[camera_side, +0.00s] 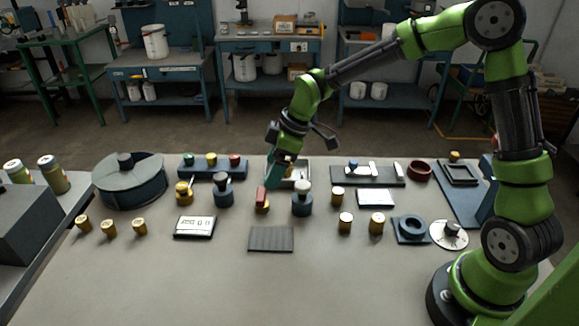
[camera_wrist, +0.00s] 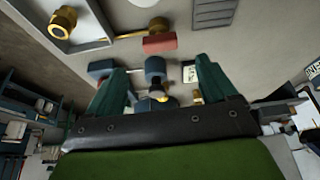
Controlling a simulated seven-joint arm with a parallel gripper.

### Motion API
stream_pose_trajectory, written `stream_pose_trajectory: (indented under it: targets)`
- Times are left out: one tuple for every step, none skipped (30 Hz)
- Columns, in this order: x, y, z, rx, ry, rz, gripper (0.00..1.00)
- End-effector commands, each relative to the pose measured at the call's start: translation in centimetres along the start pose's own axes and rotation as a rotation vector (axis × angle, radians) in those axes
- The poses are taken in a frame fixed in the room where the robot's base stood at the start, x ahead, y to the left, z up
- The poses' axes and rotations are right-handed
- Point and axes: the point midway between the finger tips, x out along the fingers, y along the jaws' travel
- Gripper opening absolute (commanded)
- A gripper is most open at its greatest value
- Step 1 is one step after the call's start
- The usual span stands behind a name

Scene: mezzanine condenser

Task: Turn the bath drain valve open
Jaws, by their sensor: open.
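The bath drain valve appears to be the red-handled brass fitting. Its red handle (camera_side: 261,194) stands in the middle of the table, with brass at its foot. In the wrist view the red handle (camera_wrist: 160,43) lies beyond the fingertips, with a brass pipe (camera_wrist: 130,36) beside it. The bath seems to be the grey open box (camera_side: 301,183), whose wall (camera_wrist: 100,20) is at the upper left of the wrist view. My gripper (camera_side: 277,176) is low, just behind the handle. Its teal fingers (camera_wrist: 162,82) are apart, with nothing clearly held. Whether a finger touches the handle is unclear.
A blue part (camera_wrist: 155,68) shows between the fingers. A ribbed dark plate (camera_side: 271,239) lies in front. The table's front is clear.

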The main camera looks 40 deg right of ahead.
Motion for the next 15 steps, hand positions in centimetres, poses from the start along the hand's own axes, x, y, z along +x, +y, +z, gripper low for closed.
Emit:
stream_pose_trajectory:
  targets:
    - [-1.5,0.1,0.0,0.002,0.003,0.006,0.85]
    - [-2.2,0.1,0.0,0.001,0.002,0.006,0.85]
    - [-3.1,0.1,0.0,0.002,0.002,0.006,0.85]
    - [-3.8,0.1,0.0,0.001,0.002,0.006,0.85]
    - [-4.5,0.1,0.0,0.003,0.002,0.005,0.85]
    - [-5.3,0.1,0.0,0.002,0.002,0.005,0.85]
    - [-5.8,0.1,0.0,0.000,0.002,0.005,0.85]
    - [-6.4,0.1,0.0,0.000,0.001,0.004,0.85]
    - [-7.0,0.1,0.0,0.001,0.001,0.004,0.85]
    - [-7.4,0.0,0.0,0.000,0.001,0.003,0.85]
    - [-7.8,0.1,-0.1,0.000,0.002,0.003,0.85]
    - [-8.2,0.0,0.0,0.001,0.001,0.001,0.85]
    - [-8.4,0.0,0.0,-0.001,0.001,0.002,0.85]
    - [-8.6,0.0,0.0,-0.001,0.001,0.002,0.85]
    - [-8.8,0.0,0.0,0.000,0.001,0.001,0.85]
